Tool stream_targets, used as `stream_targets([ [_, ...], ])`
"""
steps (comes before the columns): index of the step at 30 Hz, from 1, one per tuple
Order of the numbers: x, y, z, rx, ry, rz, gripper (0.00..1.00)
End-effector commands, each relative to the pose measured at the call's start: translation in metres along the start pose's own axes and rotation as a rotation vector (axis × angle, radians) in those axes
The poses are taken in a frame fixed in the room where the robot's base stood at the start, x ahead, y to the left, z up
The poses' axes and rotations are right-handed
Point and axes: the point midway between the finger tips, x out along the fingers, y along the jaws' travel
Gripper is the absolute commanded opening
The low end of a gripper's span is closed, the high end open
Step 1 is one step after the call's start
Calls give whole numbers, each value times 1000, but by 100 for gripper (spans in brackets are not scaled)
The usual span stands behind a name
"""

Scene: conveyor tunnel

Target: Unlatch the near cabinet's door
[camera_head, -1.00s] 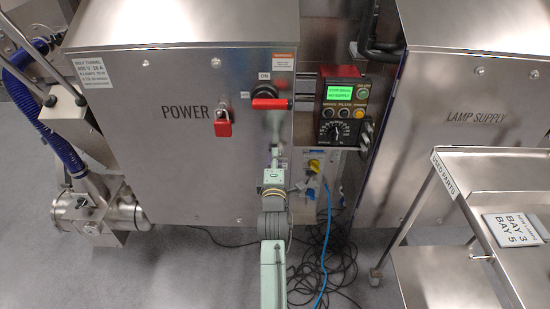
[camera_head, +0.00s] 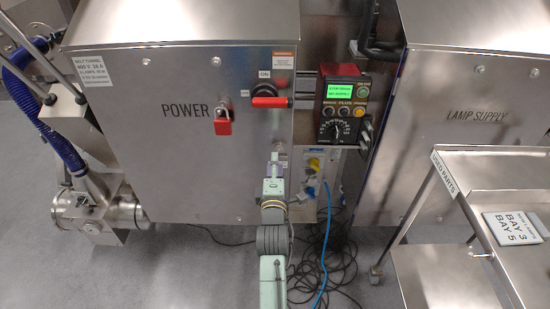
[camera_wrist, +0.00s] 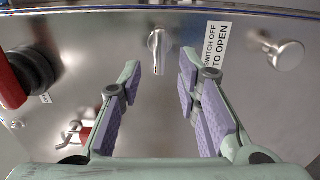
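The near cabinet (camera_head: 120,150) is the steel POWER box at the left in the head view, its door closed. In the wrist view, a small metal turn latch (camera_wrist: 157,50) stands out from its face, its grip pointing along the picture's vertical. My gripper (camera_wrist: 160,68) is open, purple-padded fingers apart, with the latch ahead between the fingertips; I see no contact. In the head view my gripper (camera_head: 274,165) is at the door's lower right, seen from behind. A round metal knob (camera_wrist: 288,54) and a "SWITCH OFF TO OPEN" label (camera_wrist: 215,52) are beside the latch.
A red switch handle (camera_head: 270,102) lies horizontal above my gripper. A red padlock (camera_head: 223,122) hangs on the door. A control box (camera_head: 341,105) with a green screen is to the right. A steel cart (camera_head: 440,270) stands at right; cables (camera_head: 335,265) lie on the floor.

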Motion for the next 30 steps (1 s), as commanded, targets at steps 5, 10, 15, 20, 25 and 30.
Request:
stream_targets([
  [5, -26, 0, 0, -1, 0, -1, 31],
  [10, -34, 0, 0, -1, -1, 0, 31],
  [15, -35, 1, 0, -1, -1, 1, 31],
  [20, -34, 1, 0, -1, 0, 1, 31],
  [25, -34, 0, 0, 0, 0, 1, 31],
  [30, -34, 0, 0, 0, 0, 1, 31],
])
